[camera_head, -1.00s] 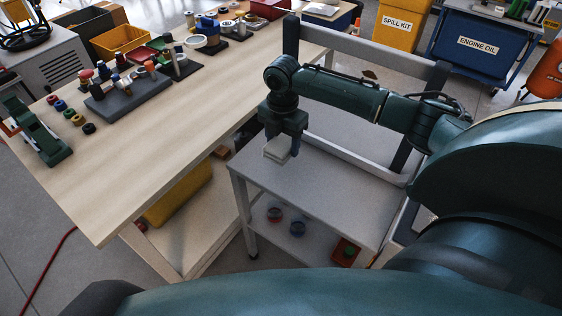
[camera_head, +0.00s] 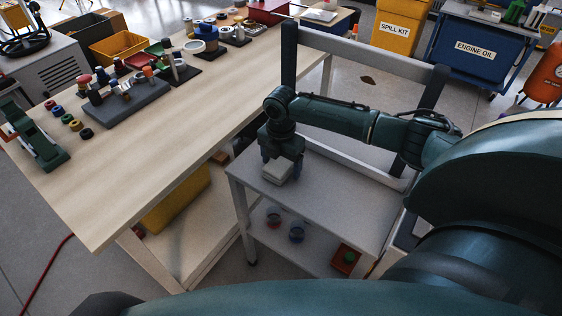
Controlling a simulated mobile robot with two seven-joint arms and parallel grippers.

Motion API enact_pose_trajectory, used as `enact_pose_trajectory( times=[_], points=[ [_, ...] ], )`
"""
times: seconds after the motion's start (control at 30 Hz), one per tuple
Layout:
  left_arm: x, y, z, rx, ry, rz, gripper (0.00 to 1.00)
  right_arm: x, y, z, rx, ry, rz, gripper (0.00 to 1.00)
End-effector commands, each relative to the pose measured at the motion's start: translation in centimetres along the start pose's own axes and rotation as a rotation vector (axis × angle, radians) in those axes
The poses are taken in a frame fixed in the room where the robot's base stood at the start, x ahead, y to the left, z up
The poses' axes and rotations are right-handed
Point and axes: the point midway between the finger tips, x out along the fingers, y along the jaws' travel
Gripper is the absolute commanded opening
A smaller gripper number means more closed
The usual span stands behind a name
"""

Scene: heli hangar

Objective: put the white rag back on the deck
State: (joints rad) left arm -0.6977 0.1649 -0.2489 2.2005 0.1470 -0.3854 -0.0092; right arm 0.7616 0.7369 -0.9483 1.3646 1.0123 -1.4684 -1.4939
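The white rag (camera_head: 278,173) is a small pale folded block. It sits between the fingers of my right gripper (camera_head: 282,166), which points down and is shut on it. The gripper is over the left back part of the deck (camera_head: 330,205), the grey top of a small cart. The rag is at or just above the deck surface; I cannot tell whether it touches. The gripper hides part of the rag. My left gripper is not in view.
A long wooden workbench (camera_head: 150,160) stands left of the cart, holding a grey block with small parts (camera_head: 125,103) and a green tool (camera_head: 38,140). The cart's rear rail (camera_head: 365,62) rises behind my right arm. The deck's front and right are clear.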

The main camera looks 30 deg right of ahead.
Motion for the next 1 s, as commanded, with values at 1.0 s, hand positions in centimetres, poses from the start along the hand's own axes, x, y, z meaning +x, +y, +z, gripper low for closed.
enact_pose_trajectory(
  times=[1.0],
  points=[
    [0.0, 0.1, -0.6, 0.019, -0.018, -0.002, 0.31, -11.9, 0.0, 0.0, 0.001, 0.000, 0.001, 0.79]
  ],
)
